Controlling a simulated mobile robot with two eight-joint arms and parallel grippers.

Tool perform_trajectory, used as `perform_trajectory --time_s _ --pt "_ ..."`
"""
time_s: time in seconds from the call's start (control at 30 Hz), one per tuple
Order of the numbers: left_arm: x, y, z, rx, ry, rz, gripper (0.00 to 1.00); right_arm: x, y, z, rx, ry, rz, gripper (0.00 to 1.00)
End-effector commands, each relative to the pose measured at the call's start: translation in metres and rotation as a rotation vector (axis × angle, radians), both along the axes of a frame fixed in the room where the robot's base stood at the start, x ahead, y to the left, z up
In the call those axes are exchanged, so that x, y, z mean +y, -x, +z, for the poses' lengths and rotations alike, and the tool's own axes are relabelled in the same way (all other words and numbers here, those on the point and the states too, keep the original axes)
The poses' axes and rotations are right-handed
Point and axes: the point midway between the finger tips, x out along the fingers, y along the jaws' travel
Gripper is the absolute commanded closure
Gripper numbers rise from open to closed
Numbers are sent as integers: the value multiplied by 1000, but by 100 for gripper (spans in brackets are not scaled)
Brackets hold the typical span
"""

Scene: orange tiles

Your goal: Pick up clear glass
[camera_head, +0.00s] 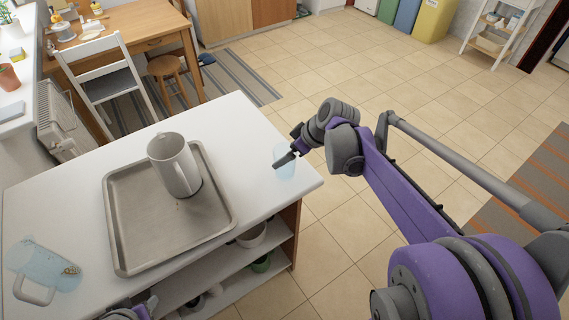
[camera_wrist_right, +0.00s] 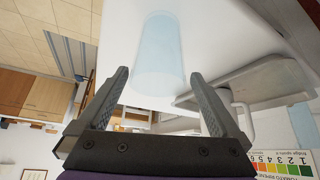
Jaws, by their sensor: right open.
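The clear glass (camera_head: 286,168) stands at the right end of the white counter, a faint bluish see-through shape partly behind my right gripper (camera_head: 287,152). In the right wrist view the clear glass (camera_wrist_right: 160,50) is a tall pale-blue cylinder beyond the fingertips. My right gripper (camera_wrist_right: 159,80) is open there, its two fingers spread wider than the glass, with nothing held. Whether the fingertips reach around the glass is hard to tell. A small purple and grey part of my left arm shows at the bottom edge of the head view; its finger state is unclear.
A metal tray (camera_head: 125,232) lies on the counter (camera_head: 75,200) with a grey pitcher (camera_head: 174,166) on it. A see-through jug (camera_head: 42,265) is at the counter's left end. Shelves with bowls (camera_head: 252,236) sit below. Tiled floor (camera_head: 400,95) is open beyond.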

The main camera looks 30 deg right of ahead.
Motion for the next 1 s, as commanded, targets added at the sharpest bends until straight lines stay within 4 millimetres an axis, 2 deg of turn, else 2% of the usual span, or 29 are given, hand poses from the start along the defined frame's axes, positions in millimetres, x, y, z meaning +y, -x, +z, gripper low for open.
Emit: perform_trajectory --time_s 0.33,0.67,1.0 --pt "0 0 0 0 0 0 53 9 -24 -38 1 0 1 0" --pt "0 0 0 0 0 0 53 10 -27 -43 0 0 -1 2" --pt "0 0 0 0 0 0 53 10 -27 -42 0 0 -1 63"
